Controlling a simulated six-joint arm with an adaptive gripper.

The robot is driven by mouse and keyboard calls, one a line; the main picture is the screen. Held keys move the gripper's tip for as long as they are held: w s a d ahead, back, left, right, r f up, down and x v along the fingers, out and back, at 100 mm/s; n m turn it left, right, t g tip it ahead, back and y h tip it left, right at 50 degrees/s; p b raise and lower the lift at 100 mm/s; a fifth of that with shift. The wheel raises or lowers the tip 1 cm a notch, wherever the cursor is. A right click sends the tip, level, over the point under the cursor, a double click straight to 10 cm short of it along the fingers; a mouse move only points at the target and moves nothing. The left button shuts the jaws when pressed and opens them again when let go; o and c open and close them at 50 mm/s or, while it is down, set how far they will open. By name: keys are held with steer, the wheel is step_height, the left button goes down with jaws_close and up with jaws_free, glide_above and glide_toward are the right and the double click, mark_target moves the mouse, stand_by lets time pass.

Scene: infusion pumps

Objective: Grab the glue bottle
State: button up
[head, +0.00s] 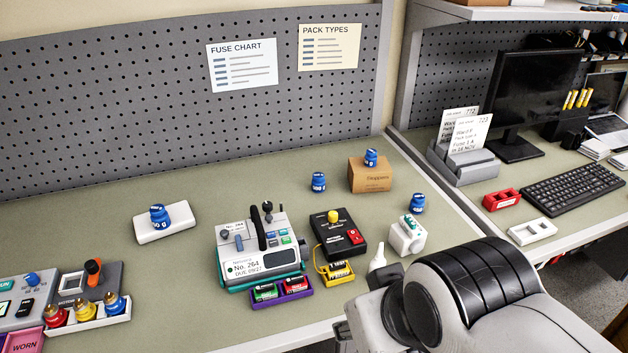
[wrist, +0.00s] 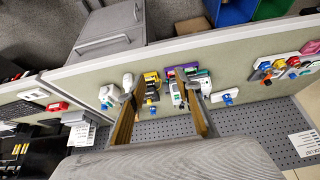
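The glue bottle (head: 377,257) is a small white bottle with a pointed nozzle. It stands upright near the table's front edge in the head view, its lower part hidden behind my arm. In the wrist view a small white shape (wrist: 128,80) beside the left finger appears to be the bottle. My gripper (wrist: 161,86) is open, its two fingers wide apart with nothing held between them.
A black device (head: 338,235) with a yellow knob and a white box (head: 407,238) flank the bottle. A grey pump (head: 260,245) stands left, with a purple battery tray (head: 282,292) before it. A cardboard box (head: 370,175) stands behind. Open table lies around the white pad (head: 178,228).

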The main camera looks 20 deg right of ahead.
stand_by(0.3)
step_height(320, 180, up, 7)
steer(key=n+t+h, duration=0.1)
steer(key=t+h, duration=0.3)
steer(key=t, duration=0.1)
glide_above(382, 249)
steer(key=s, duration=0.1)
steer(key=w+d+f+n+t+y, duration=0.2)
steer(key=w+d+n+t, duration=0.3)
steer(key=w, duration=0.6)
step_height(382, 249, down, 12)
steer(key=d+r+n+g+y, duration=0.1)
steer(key=d+n+g+y, duration=0.2)
steer(key=y, duration=0.5)
steer(key=s+a+f+n+g+y, duration=0.1)
steer(key=s+f+y, duration=0.2)
steer(key=s, duration=0.4)
steer(key=s+a+f+n+g+y, duration=0.1)
steer(key=s+f+y, duration=0.3)
steer(key=s, duration=0.3)
steer(key=shift+s+y, duration=0.2)
steer(key=shift+y, duration=0.7)
steer(key=shift+x, duration=1.3)
